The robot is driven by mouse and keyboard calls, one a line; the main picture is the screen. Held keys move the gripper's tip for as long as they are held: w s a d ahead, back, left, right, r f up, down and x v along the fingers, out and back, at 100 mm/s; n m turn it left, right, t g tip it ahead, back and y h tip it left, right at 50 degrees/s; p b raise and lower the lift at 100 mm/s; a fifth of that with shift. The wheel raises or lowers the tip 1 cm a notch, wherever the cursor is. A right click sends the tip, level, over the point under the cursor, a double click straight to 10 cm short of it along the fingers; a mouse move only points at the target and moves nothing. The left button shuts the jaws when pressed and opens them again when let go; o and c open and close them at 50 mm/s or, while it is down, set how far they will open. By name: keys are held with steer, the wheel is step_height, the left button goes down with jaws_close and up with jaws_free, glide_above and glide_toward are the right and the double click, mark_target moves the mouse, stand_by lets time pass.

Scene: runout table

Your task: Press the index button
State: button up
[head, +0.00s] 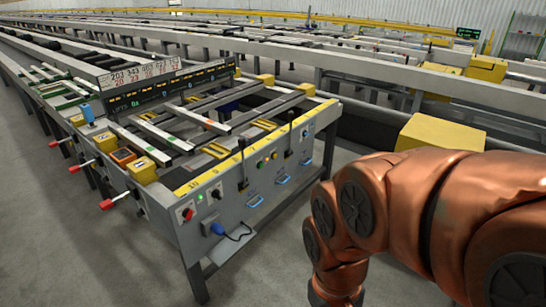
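The grey front panel (228,200) of the runout table carries several small controls. A cluster of small buttons (267,159), with green and yellow-orange caps, sits mid-panel between two black levers (242,165). A red round knob (188,214) is at the panel's left end, with a small green light (200,198) above it. The labels are too small to read, so I cannot tell which control is the index button. My copper-coloured arm is at the right, in front of and apart from the panel. My gripper is out of view.
Blue handles (255,202) and a blue plug (217,228) with a black cable stick out from the panel. Red-tipped levers (105,204) project at the left. A yellow box (438,133) stands behind my arm. Grey floor (110,255) is clear in front and left.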

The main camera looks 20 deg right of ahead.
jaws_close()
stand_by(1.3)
